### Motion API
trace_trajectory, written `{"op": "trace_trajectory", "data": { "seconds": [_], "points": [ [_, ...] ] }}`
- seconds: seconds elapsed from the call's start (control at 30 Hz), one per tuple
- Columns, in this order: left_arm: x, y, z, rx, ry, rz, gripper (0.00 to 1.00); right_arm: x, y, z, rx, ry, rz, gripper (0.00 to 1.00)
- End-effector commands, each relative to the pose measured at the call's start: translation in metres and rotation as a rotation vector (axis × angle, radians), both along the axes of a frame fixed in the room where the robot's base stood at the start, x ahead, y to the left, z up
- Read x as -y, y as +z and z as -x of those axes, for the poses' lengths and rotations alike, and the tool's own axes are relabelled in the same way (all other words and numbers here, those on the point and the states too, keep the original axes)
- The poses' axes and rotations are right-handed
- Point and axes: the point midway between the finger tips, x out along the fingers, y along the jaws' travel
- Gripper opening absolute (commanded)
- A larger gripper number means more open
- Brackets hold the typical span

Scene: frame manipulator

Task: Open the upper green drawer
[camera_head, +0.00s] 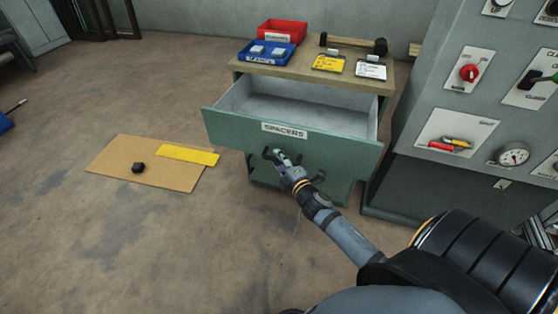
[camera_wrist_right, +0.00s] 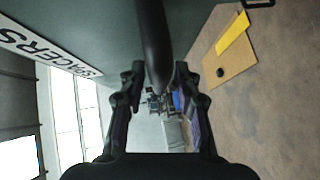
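The upper green drawer (camera_head: 232,128), labelled SPACERS, is pulled well out of its cabinet, and its pale, empty-looking inside shows. Its dark bar handle (camera_head: 319,178) is on the front below the label. My right gripper (camera_head: 284,158) is at the middle of this handle and hides part of it. In the right wrist view the handle (camera_wrist_right: 153,40) runs between the two fingers of the right gripper (camera_wrist_right: 159,75), which are closed in close on both sides of it. The left gripper is not in view.
A grey panel (camera_head: 420,110) stands close to the right. A cardboard sheet (camera_head: 120,160) lies on the floor at left, with open floor around it.

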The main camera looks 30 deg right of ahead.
Motion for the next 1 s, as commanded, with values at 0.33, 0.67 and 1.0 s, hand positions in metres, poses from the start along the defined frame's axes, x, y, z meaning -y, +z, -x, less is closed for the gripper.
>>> {"op": "trace_trajectory", "data": {
  "seconds": [0.33, 0.67, 1.0],
  "points": [
    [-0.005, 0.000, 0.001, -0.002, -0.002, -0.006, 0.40, 0.000, 0.000, 0.004, -0.001, 0.000, 0.002, 0.37],
    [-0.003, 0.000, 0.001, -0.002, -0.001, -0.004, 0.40, -0.005, 0.009, 0.072, -0.005, 0.004, 0.006, 0.37],
    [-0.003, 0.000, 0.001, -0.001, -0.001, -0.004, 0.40, -0.008, 0.016, 0.117, 0.000, 0.001, 0.001, 0.37]
  ]
}}
